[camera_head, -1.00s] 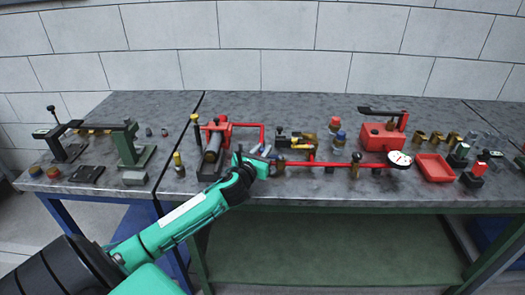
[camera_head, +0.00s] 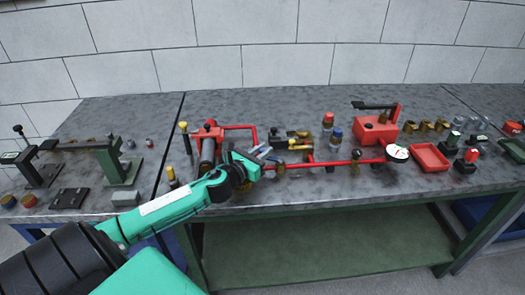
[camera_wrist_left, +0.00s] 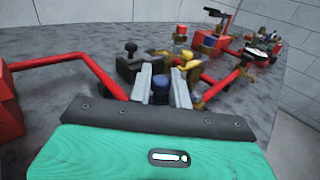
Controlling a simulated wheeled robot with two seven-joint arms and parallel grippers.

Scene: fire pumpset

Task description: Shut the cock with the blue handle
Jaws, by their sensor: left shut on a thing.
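My left gripper (camera_head: 262,155) is at the left end of the red pipe line (camera_head: 325,163) on the bench. In the left wrist view its two grey fingers (camera_wrist_left: 162,86) are closed around a dark blue piece (camera_wrist_left: 160,88), which appears to be the blue handle of the cock. In the head view the gripper hides this handle. The cock's body and the angle of the handle are mostly hidden by the fingers and palm. My right gripper is in neither view.
Yellow-handled brass parts (camera_wrist_left: 185,62) and a black knob (camera_wrist_left: 130,52) stand close beyond the fingers. A red frame (camera_head: 240,128) is just behind the gripper. A round gauge (camera_head: 397,152) and a red tray (camera_head: 430,158) lie to the right. Bare bench top shows behind.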

